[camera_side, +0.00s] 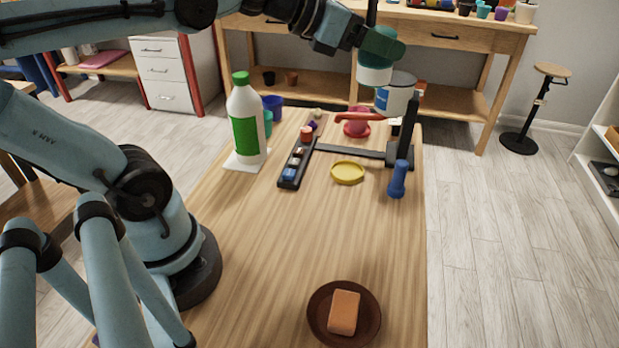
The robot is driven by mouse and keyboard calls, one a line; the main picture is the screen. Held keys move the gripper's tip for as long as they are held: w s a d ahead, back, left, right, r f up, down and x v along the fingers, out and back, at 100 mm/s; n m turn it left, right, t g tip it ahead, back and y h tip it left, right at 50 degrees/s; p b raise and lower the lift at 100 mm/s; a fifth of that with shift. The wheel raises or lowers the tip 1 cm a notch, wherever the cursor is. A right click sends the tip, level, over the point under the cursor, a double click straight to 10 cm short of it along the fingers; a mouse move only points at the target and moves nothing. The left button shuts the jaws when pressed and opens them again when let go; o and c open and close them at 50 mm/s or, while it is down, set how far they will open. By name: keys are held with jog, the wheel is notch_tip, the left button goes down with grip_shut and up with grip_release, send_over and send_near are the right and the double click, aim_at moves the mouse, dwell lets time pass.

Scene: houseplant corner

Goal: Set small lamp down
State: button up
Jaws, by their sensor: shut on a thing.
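A small blue lamp (398,180), shaped like a torch with a narrow middle, is at the right side of the wooden table. It is roughly upright, slightly tilted. My gripper (402,157) is black, comes down from above and is shut on the top part of the lamp. The fingers hide some of the lamp's top. I cannot tell whether the lamp's lower end touches the table (330,235) or hangs just above it.
A yellow saucer (348,172) lies left of the lamp. A black tray (297,165) holds small items. A white-and-green bottle (245,125) stands farther left. A brown dish (316,325) holds an orange block (344,312) in front. The table between is clear; its right edge is near the lamp.

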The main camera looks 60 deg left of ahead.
jog(key=s+d+f+m+g+h, duration=0.2)
jog(key=d+f+m+h, duration=0.15)
jog(key=d, duration=0.25)
jog(key=s+d+f+m+g+h, duration=0.2)
jog(key=d+f+m+g+h, duration=0.15)
jog(key=d+f, duration=0.2)
jog(key=s+d+f+m+g+h, duration=0.2)
jog(key=s+d+f+m+g, duration=0.3)
jog(key=s+d+m+g, duration=0.2)
jog(key=s+d, duration=0.2)
jog(key=s, duration=0.2)
jog(key=shift+s+f+m+g, duration=0.25)
jog(key=shift+f+m+g, duration=0.1)
jog(key=shift+m, duration=0.05)
jog(key=shift+w+a+f, duration=1.15)
jog(key=shift+w+f, duration=0.45)
jog(key=shift+f, duration=0.15)
jog(key=shift+w+a+f, duration=1.1)
jog(key=shift+w+f, duration=0.5)
jog(key=shift+f, duration=0.15)
jog(key=shift+w+a+f, duration=1.15)
jog(key=shift+w+f, duration=0.45)
jog(key=shift+f, duration=0.15)
jog(key=o, duration=1.2)
jog(key=shift+f, duration=0.1)
